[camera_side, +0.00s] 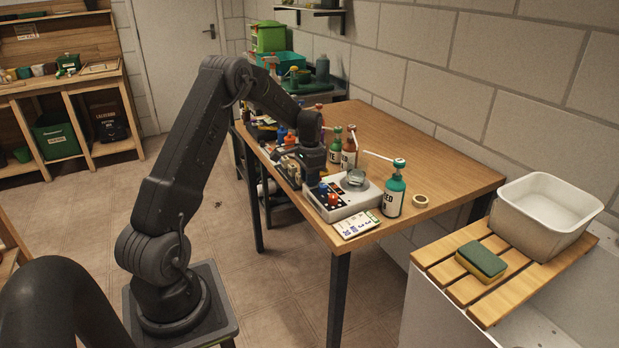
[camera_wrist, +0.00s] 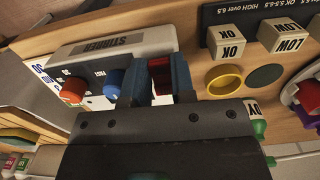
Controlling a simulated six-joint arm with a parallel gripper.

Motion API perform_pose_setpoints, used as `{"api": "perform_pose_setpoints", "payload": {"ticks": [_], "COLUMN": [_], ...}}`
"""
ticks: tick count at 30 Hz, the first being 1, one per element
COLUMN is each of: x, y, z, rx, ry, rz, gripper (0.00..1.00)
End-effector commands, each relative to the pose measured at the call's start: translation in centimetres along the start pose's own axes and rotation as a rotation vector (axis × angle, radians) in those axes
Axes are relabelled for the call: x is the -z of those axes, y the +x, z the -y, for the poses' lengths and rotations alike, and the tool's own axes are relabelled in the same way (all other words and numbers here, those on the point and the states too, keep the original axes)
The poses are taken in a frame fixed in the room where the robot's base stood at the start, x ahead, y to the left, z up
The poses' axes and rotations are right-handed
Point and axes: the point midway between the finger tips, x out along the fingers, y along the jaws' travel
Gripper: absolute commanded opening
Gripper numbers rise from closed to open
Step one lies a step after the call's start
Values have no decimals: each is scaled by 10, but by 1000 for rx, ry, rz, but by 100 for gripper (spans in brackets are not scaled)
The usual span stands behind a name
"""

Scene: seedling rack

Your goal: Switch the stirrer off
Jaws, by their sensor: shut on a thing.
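The stirrer (camera_side: 345,208) is a pale box with a dark control panel, near the table's front edge in the side view. My gripper (camera_wrist: 160,80) is down at the panel beside the blue knob. Its two fingers are shut on a red part (camera_wrist: 160,72), seemingly the stirrer's switch. The fingers hide most of that part, so its position cannot be read.
A teal bottle (camera_side: 394,194) and a tape roll (camera_side: 420,200) stand right of the stirrer. A printed card (camera_side: 357,224) lies in front. In the wrist view, OK and LOW blocks (camera_wrist: 226,42) and a yellow ring (camera_wrist: 224,80) are close by. The table's right end is clear.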

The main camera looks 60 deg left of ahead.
Motion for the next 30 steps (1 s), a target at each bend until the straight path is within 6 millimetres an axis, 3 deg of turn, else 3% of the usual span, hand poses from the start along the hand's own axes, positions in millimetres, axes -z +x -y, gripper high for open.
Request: {"api": "perform_pose_setpoints", "payload": {"ticks": [12, 25, 26, 30], "x": [7, 7, 7, 7], "y": [-3, -4, -4, -4], "z": [0, 0, 0, 0], "rx": [1, 1, 1, 0], "ry": [3, 1, 1, 0], "rz": [273, 313, 313, 312], "gripper": [0, 0, 25, 39]}}
